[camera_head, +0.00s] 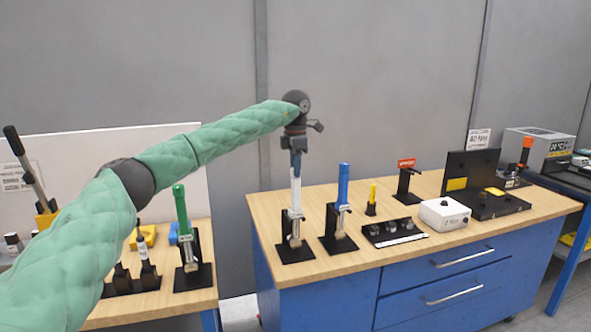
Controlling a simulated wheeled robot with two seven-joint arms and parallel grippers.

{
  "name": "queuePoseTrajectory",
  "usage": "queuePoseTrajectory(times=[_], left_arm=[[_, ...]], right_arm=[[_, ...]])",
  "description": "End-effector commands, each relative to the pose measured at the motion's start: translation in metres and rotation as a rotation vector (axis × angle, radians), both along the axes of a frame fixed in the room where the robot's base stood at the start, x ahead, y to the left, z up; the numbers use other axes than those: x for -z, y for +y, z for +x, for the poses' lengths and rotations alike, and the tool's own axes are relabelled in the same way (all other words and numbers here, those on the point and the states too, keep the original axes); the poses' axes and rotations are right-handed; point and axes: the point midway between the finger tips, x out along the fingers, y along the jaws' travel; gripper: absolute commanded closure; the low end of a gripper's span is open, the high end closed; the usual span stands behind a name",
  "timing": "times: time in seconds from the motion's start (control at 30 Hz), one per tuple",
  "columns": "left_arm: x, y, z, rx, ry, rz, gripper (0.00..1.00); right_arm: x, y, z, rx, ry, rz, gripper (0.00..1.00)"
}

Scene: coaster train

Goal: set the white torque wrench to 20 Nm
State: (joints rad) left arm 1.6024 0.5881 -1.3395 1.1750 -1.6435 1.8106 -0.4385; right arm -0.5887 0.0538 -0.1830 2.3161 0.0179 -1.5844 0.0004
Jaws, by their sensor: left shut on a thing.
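The white torque wrench (296,192) stands upright in a black stand (290,256) at the left end of the wooden-topped workbench (388,258). My left gripper (296,156) comes down from above and is shut on the upper end of the white wrench. The wrench's lower end shows a metal head at the stand. The gripper covers the top of the handle, and I cannot read any scale or setting. My right gripper is not in view.
A blue-handled wrench (343,185) stands in its own stand close to the right. A green-handled wrench (181,208) stands on the left bench. A black socket tray (385,238), a white box (444,214) and a black case (490,205) lie further right.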

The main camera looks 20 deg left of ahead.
Motion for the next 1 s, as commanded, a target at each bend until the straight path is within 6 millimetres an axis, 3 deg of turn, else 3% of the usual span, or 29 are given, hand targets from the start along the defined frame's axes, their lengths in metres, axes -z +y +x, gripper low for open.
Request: queuePoseTrajectory(times=[0.6,0.63,0.73,1.0], left_arm=[[-0.0006,-0.0002,0.0,-0.044,-0.001,0.0,0.94],[-0.0006,-0.0002,0.0001,-0.044,-0.001,0.0,0.69],[-0.0005,-0.0002,0.0001,-0.043,-0.001,0.0,0.49],[-0.0004,-0.0001,0.0001,-0.043,0.0,0.0,0.49]], right_arm=[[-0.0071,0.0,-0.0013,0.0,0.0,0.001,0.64],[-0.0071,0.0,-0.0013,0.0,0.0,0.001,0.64],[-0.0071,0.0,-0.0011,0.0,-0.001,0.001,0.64],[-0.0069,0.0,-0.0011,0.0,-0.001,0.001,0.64]])
